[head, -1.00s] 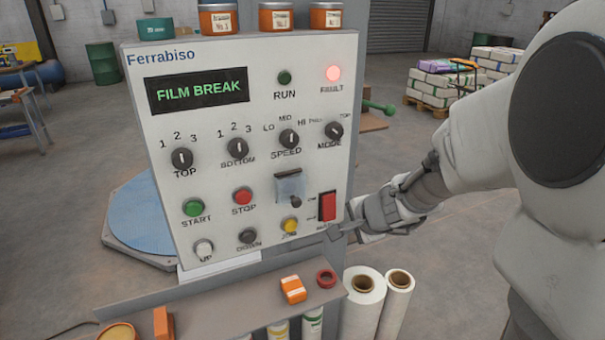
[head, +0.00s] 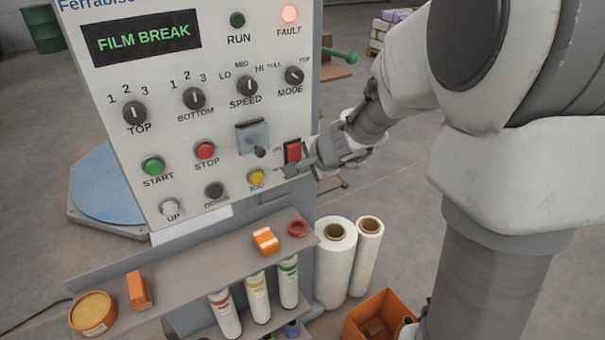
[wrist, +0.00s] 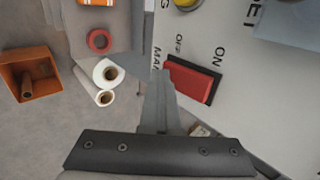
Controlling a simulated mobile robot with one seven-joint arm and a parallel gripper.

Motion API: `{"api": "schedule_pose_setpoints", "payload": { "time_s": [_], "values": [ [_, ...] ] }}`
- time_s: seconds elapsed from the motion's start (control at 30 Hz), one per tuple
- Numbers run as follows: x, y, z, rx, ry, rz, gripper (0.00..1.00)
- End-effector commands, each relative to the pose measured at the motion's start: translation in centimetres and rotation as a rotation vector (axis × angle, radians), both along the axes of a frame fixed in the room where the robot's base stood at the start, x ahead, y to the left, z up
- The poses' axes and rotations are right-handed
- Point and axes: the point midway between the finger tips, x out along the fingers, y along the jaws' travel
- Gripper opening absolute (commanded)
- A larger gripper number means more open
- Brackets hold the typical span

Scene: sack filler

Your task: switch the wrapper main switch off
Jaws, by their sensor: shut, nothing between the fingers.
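The main switch (head: 293,152) is a red rocker in a dark frame at the lower right of the Ferrabiso panel. In the wrist view the switch (wrist: 193,80) lies just right of my fingertips, beside the printed letters "OFF" and "MA". My gripper (head: 290,170) is shut and empty, with its tips close to the lower edge of the switch. In the wrist view the closed fingers (wrist: 158,78) point at the panel. I cannot tell whether they touch it, or which way the rocker is tipped. The display (head: 148,37) reads FILM BREAK, and the red fault lamp (head: 289,14) is lit.
Below, a shelf (head: 190,270) carries an orange box (head: 266,240) and a red ring (head: 297,228). White film rolls (head: 335,262) stand beside it. An orange bin (head: 372,320) is on the floor.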

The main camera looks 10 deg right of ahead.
Motion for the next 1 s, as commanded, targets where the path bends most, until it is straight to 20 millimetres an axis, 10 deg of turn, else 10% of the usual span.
{"api": "schedule_pose_setpoints", "payload": {
  "time_s": [1.0],
  "values": [
    [0.2, 0.0, 1.5, 0.01, -0.027, -0.002, 0.0]
  ]
}}
